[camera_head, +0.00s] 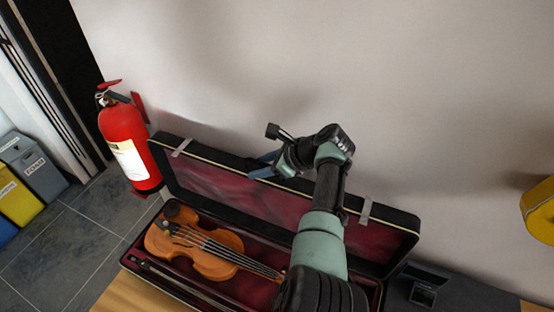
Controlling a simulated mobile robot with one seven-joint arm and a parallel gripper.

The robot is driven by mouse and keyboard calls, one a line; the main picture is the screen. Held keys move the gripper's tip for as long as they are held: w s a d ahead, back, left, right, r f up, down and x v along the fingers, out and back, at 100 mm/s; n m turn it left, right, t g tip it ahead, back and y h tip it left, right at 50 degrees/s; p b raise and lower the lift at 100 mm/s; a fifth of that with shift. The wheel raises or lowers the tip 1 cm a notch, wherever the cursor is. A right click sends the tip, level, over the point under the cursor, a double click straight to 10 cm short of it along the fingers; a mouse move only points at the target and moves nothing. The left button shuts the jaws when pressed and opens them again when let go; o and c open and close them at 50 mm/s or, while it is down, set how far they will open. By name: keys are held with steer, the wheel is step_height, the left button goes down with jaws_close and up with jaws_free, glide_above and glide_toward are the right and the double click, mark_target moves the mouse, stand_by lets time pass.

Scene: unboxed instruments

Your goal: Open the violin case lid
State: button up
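The violin case (143,270) lies on a wooden surface near the wall, with a violin (218,254) and a bow (172,278) in its dark red lined base. Its lid (215,180) stands raised along the far side, leaning back towards the wall, with the red lining facing me. My arm reaches across the right part of the case and hides some of the base and lid. My gripper (262,166) is at the lid's upper edge, near its middle. Its fingers are small and partly hidden, so I cannot tell whether they touch the lid or are open.
A red fire extinguisher (125,140) stands left of the case. Grey (35,167) and yellow (17,198) bins are at the far left. A dark case-like object (440,290) lies at the right. A yellow rounded object (540,212) shows at the right edge. The wall is close behind the lid.

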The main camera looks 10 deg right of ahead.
steer(key=b+v, duration=0.1)
steer(key=v, duration=1.1)
steer(key=shift+s, duration=0.2)
steer(key=shift+d+r, duration=0.1)
steer(key=shift+d, duration=0.05)
